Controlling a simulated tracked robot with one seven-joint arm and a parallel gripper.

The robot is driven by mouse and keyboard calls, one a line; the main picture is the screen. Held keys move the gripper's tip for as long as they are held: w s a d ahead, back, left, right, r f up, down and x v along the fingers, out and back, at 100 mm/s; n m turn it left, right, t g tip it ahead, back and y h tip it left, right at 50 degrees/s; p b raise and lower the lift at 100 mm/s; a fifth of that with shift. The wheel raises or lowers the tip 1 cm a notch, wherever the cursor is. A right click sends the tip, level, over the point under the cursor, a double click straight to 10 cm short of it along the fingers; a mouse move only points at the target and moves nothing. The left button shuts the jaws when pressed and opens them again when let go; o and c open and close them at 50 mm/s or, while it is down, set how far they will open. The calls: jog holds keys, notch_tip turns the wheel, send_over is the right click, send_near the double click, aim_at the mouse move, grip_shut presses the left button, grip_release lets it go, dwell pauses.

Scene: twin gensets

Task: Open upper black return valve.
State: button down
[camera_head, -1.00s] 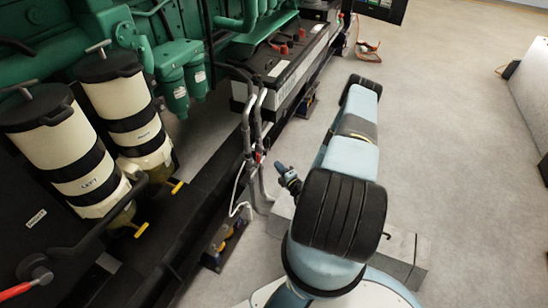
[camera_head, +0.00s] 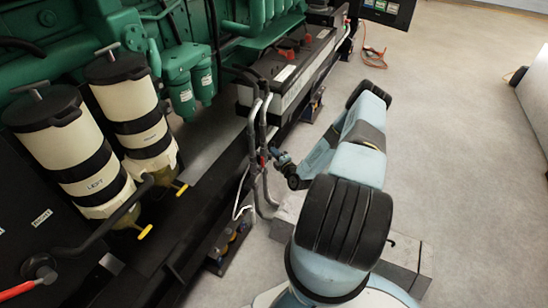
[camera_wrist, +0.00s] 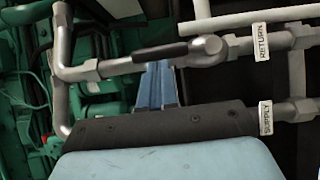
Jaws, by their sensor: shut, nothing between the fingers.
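In the wrist view, the black lever (camera_wrist: 160,53) of the return valve lies along the upper grey pipe (camera_wrist: 115,67), with its round grey pivot (camera_wrist: 208,48) at the right end. In the head view my gripper (camera_head: 273,152) is beside the grey pipes (camera_head: 252,135); the lever is too small to make out there.
A SUPPLY tag (camera_wrist: 265,117) marks the lower pipe, partly hidden by my gripper body. Green engine parts (camera_wrist: 25,80) lie behind. White filter canisters (camera_head: 80,145) and a red-handled valve (camera_head: 38,270) stand left. Open floor (camera_head: 450,130) lies to the right.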

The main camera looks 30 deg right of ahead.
jog(key=shift+w, duration=0.1)
dwell(0.3)
jog(key=shift+w+d, duration=0.3)
jog(key=shift+d, duration=0.1)
